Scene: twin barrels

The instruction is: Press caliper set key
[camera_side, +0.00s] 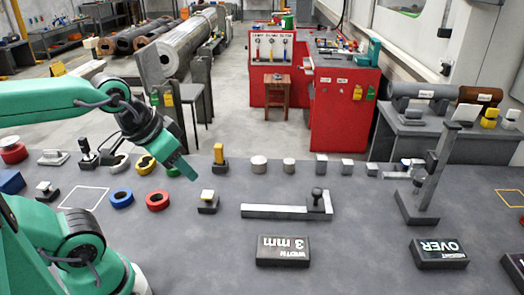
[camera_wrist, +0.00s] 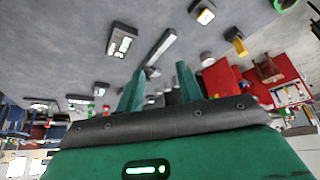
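The caliper (camera_side: 285,211) is a long pale bar with a black knob at its right end, lying flat on the grey bench. To its left stands a small key with a cream cap on a black base (camera_side: 208,202); I see no label naming it the caliper set key. In the wrist view the bar (camera_wrist: 161,46) and the cream-capped key (camera_wrist: 204,14) also show. A black display reading "WIDTH 3 mm" (camera_side: 283,251), upside down, lies in front of the caliper. My gripper (camera_side: 182,171) is above the bench, left of and behind the cream-capped key; in the wrist view its fingers (camera_wrist: 158,88) are apart and empty.
A yellow-capped key (camera_side: 219,155) stands behind the cream-capped one. Red (camera_side: 157,200) and blue (camera_side: 121,197) rings lie to the left. A height gauge (camera_side: 428,180) and a "HEIGHT OVER" display (camera_side: 438,253) are at the right. Several small cylinders and blocks line the back.

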